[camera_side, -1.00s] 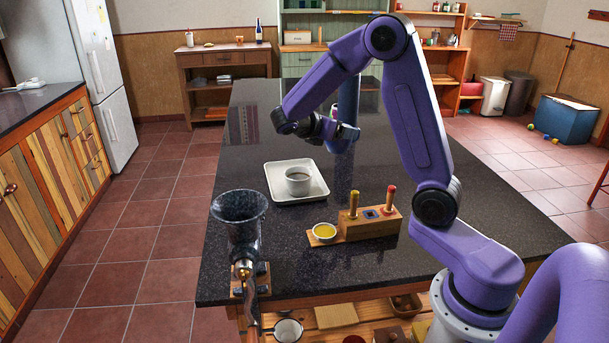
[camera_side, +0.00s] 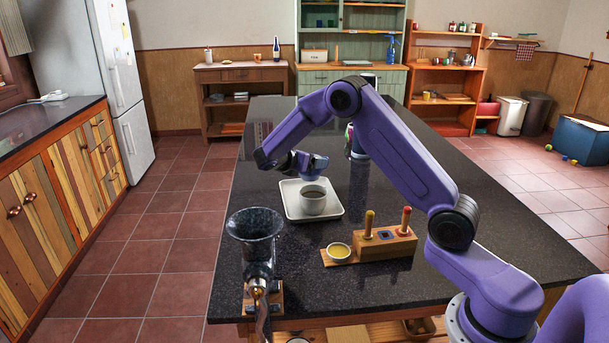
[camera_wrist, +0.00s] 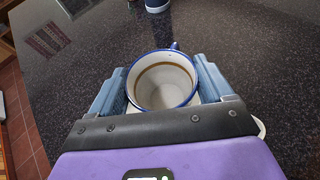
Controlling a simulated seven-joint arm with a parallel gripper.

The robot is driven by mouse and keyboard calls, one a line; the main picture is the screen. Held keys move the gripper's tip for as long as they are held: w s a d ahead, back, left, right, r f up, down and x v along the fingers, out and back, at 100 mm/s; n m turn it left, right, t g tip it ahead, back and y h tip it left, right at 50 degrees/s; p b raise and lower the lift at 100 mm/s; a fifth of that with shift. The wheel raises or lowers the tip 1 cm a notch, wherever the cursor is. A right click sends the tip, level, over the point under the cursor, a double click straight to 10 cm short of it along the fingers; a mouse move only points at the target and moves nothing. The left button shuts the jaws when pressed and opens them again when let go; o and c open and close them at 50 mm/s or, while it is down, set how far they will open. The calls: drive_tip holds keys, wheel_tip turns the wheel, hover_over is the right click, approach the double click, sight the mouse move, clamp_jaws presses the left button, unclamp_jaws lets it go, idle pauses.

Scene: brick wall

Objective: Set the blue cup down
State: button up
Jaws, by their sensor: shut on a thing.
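My gripper (camera_side: 312,164) is low over the far part of a white tray (camera_side: 292,212) in the side view. In the wrist view its blue-grey fingers (camera_wrist: 163,76) are on either side of the blue-rimmed cup (camera_wrist: 163,86) and shut on it. This cup is upright, with a pale inside, a brown ring and a handle on its far side. In the side view I cannot clearly tell it apart from the gripper. Whether the held cup touches anything is unclear.
A dark grinder (camera_side: 256,245) is at the near left edge. A can (camera_side: 356,142) stands behind my arm. The dark counter's far left is clear.

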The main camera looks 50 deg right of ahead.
sight(303, 174)
drive_tip(key=shift+w+d+f, duration=0.2)
drive_tip(key=shift+w+f, duration=0.3)
drive_tip(key=shift+f, duration=0.1)
drive_tip(key=shift+w+d+f, duration=0.15)
drive_tip(key=shift+w+f, duration=0.3)
drive_tip(key=shift+f, duration=0.1)
drive_tip(key=shift+w+f, duration=0.1)
drive_tip(key=shift+f, duration=1.55)
drive_tip(key=shift+f, duration=0.1)
drive_tip(key=o, duration=1)
drive_tip(key=shift+f, duration=0.1)
drive_tip(key=shift+a+r, duration=0.3)
drive_tip(key=v, duration=1.1)
drive_tip(key=shift+a+r, duration=0.15)
